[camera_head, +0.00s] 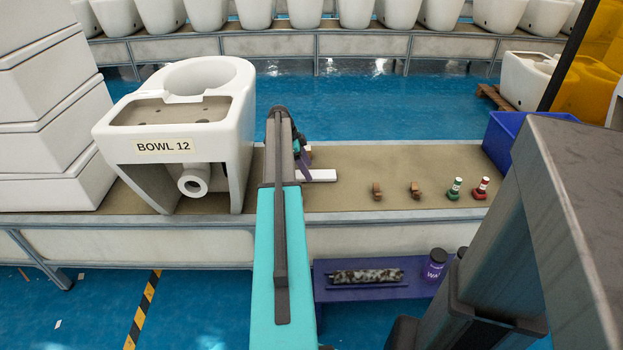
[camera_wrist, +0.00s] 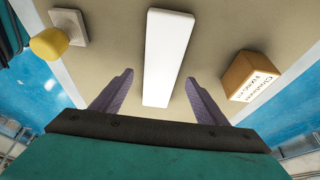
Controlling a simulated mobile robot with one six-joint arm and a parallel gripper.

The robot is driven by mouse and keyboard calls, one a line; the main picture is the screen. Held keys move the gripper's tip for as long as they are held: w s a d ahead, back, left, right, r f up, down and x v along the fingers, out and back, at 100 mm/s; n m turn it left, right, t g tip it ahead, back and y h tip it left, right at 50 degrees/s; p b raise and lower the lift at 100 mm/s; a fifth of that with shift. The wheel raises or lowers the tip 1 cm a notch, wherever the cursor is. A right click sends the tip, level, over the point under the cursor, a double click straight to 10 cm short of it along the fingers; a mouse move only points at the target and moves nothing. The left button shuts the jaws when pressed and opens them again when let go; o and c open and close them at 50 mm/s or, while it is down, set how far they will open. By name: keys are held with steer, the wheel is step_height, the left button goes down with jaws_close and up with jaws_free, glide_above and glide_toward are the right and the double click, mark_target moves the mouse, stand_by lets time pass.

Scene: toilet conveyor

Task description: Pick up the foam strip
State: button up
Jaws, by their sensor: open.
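The foam strip is a flat white bar (camera_wrist: 169,58) on the tan conveyor. In the wrist view it runs lengthwise between my two purple fingers, with a gap on each side. My gripper (camera_wrist: 159,77) is open and empty, with the near part of the strip between its fingers. In the head view the right end of the strip (camera_head: 318,175) shows beside my arm, which hides the rest of it. A purple part of my gripper (camera_head: 302,160) shows just behind the strip.
The toilet "BOWL 12" (camera_head: 222,137) stands left of my arm. Green (camera_head: 454,189) and red (camera_head: 481,189) items and a blue bin (camera_head: 497,142) are right.

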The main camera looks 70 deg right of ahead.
steer(key=shift+x, duration=1.2)
steer(key=c, duration=1.1)
